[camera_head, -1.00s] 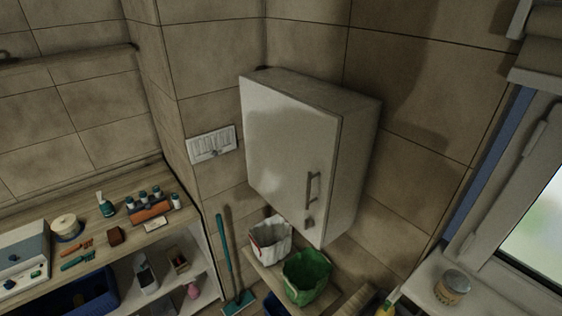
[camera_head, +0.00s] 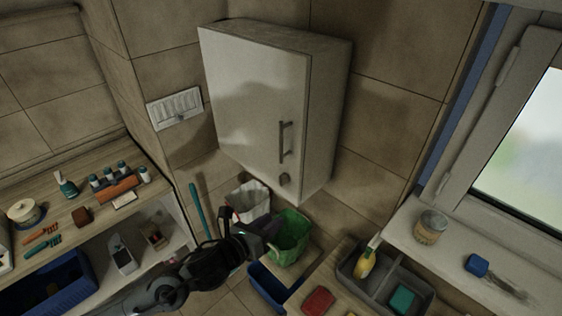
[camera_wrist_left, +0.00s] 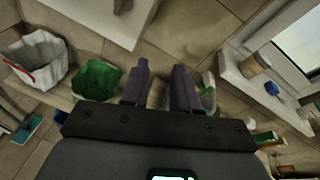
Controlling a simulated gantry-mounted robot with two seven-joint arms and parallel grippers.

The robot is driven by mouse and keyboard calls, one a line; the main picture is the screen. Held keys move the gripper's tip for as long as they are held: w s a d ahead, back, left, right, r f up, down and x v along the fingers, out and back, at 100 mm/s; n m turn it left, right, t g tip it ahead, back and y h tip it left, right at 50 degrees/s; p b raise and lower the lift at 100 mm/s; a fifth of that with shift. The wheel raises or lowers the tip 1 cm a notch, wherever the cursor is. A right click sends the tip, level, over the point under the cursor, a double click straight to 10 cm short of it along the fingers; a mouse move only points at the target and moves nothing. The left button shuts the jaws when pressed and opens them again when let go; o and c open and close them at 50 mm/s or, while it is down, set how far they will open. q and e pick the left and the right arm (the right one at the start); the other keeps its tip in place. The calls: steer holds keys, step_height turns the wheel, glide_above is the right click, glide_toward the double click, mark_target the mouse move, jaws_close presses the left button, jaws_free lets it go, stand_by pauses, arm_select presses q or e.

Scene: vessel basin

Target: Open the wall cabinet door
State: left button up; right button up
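The white wall cabinet (camera_head: 255,95) hangs in the corner with its door shut. The cabinet's lower part also shows at the top of the left wrist view (camera_wrist_left: 92,14). My left gripper (camera_head: 268,230) is below the cabinet, apart from the handle, near the bins. In the left wrist view its two fingers (camera_wrist_left: 160,85) are apart with nothing between them. My right gripper is not in view.
A white-lined bin (camera_head: 250,200) and a green-lined bin (camera_head: 290,235) stand below the cabinet. A grey caddy (camera_head: 385,280) with a yellow bottle (camera_head: 367,259) is at the lower right. The windowsill (camera_head: 405,220) holds a jar (camera_head: 431,227). A shelf unit (camera_head: 85,215) stands left.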

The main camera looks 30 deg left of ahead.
arm_select(q)
steer(key=w+a+r+m+t+b, duration=0.2)
steer(key=w+a+r, duration=0.2)
steer(key=r, duration=0.2)
steer(key=t+y, duration=0.1)
glide_toward(280, 143)
steer(key=w+p, duration=0.1)
steer(key=w, duration=0.2)
steer(key=w+p, duration=0.1)
steer(key=w, duration=0.5)
steer(key=shift+w+d+p, duration=0.1)
steer(key=shift+d+p, duration=0.3)
steer(key=shift+w+d+f+m, duration=0.1)
steer(key=shift+w+f+m, duration=0.15)
steer(key=shift+w, duration=0.4)
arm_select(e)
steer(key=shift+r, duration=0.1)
arm_select(q)
jaws_close()
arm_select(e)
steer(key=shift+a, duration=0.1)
